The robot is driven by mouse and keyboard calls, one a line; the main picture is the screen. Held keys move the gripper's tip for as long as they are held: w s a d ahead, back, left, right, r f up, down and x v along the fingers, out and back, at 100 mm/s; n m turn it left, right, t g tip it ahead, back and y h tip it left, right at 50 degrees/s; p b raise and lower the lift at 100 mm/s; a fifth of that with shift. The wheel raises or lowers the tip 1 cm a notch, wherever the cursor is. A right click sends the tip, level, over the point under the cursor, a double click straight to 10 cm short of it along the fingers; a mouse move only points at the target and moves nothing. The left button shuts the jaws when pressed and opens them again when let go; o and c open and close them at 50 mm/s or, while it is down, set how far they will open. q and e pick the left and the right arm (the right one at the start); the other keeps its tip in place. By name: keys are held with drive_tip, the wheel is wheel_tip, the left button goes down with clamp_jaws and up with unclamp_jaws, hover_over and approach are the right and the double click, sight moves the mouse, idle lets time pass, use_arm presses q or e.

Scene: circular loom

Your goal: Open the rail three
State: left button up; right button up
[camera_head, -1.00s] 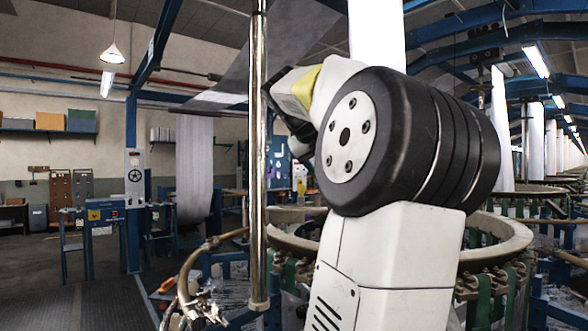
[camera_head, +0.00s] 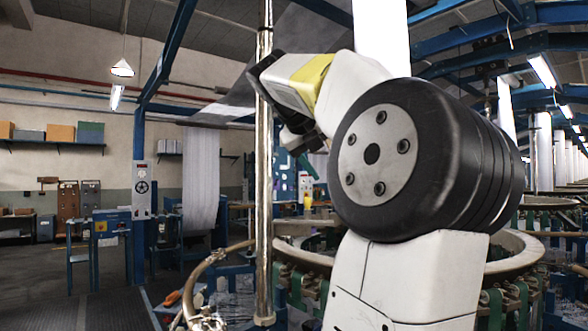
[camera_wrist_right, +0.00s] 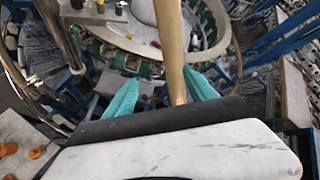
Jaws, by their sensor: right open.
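The rail that the task calls three carries no readable label, so I cannot tell which part it is. An upright metal pole (camera_head: 264,210) stands left of my right arm in the head view. My right gripper (camera_wrist_right: 162,88) is open, with teal fingers spread apart. In the right wrist view a tan pole (camera_wrist_right: 170,45) runs down between the fingers; I cannot tell whether they touch it. In the head view my forearm hides most of the right gripper, with a bit of teal finger showing. My left gripper is not in view.
The loom's pale ring (camera_head: 515,258) with green straps lies behind my right arm, and shows beyond the fingers in the wrist view (camera_wrist_right: 215,45). A curved hose (camera_head: 205,265) hangs left of the pole. A blue post (camera_head: 138,240) stands further left. Dark floor is open at lower left.

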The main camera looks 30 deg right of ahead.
drive_tip(key=shift+v, duration=1)
